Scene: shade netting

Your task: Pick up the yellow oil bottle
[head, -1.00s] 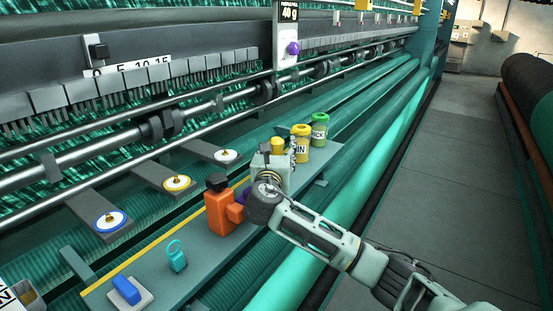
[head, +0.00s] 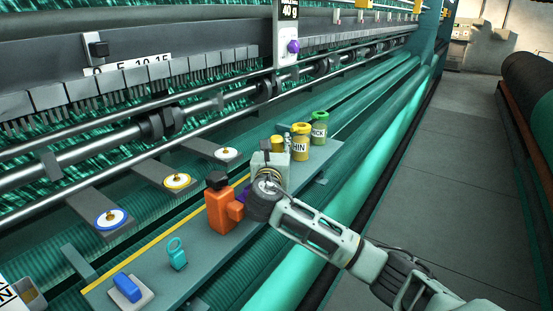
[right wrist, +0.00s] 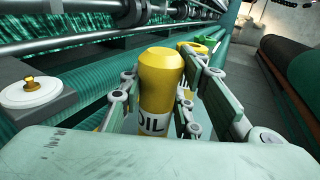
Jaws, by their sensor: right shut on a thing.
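The yellow oil bottle (right wrist: 160,72) stands upright in the right wrist view, with "OIL" on its white label. My right gripper (right wrist: 156,98) has one finger on each side of it and is shut on it. In the head view only the bottle's yellow top (head: 278,144) shows above the right gripper (head: 271,161), which hides the rest. I cannot tell whether its base touches the shelf. My left gripper is not in view.
A yellow THIN jar (head: 301,146) and a green-lidded jar (head: 319,129) stand just behind. An orange bottle (head: 221,208) is close on the left.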

